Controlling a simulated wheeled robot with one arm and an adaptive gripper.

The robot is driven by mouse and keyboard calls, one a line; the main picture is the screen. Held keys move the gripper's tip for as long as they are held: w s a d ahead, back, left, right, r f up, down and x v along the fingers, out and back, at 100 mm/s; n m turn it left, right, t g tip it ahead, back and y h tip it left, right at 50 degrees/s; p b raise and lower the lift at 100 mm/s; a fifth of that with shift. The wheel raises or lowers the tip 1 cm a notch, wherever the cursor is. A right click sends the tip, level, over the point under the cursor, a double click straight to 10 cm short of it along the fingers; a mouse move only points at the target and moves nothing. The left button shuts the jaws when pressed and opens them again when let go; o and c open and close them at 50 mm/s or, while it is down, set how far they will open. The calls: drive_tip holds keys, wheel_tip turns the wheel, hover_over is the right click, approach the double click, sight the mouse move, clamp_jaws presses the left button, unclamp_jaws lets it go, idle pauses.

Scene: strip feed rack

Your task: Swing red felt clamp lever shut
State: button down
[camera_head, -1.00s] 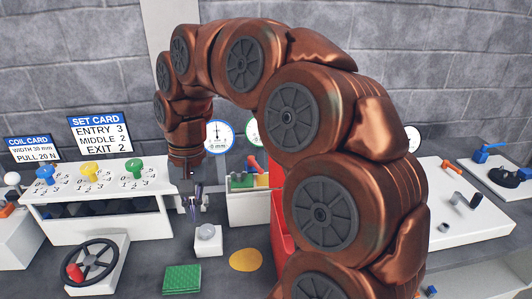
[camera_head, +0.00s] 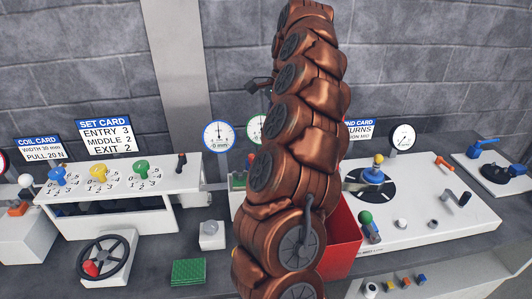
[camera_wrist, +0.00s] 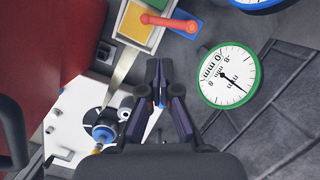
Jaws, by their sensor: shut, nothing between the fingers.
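The red clamp lever (camera_wrist: 172,22) shows in the wrist view, with its round pivot end at the right and its arm reaching left over the edge of the felt box (camera_wrist: 121,38). The box holds a yellow felt pad (camera_wrist: 137,23) and a green part. My gripper (camera_wrist: 161,66) is below the lever in that picture, apart from it, with its dark fingers together and nothing seen between them.
A green-rimmed gauge (camera_wrist: 228,77) is right of my gripper in the wrist view. A red bin (camera_head: 344,238) stands right of my arm. A white winding station (camera_head: 430,222) with a black turntable is further right. The knob panel (camera_head: 115,212) and handwheel (camera_head: 104,258) are left.

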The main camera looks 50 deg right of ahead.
drive_tip(key=s+d+m, duration=0.2)
drive_tip(key=d, duration=0.2)
drive_tip(key=p+x, duration=0.1)
drive_tip(key=x, duration=0.2)
drive_tip(key=a+p+x, duration=0.1)
drive_tip(key=x, duration=0.3)
drive_tip(key=a+p+x, duration=0.1)
drive_tip(key=x, duration=0.2)
drive_tip(key=shift+w+f, duration=0.15)
drive_tip(key=shift+w, duration=0.2)
drive_tip(key=shift+w+a+f+p, duration=0.15)
drive_tip(key=shift+w+a+p, duration=0.15)
drive_tip(key=shift+a, duration=0.2)
drive_tip(key=shift+w+a+f+p, duration=0.15)
drive_tip(key=shift+a+p, duration=0.1)
drive_tip(key=shift+a, duration=0.2)
drive_tip(key=shift+f+b, duration=0.1)
drive_tip(key=shift+b, duration=0.2)
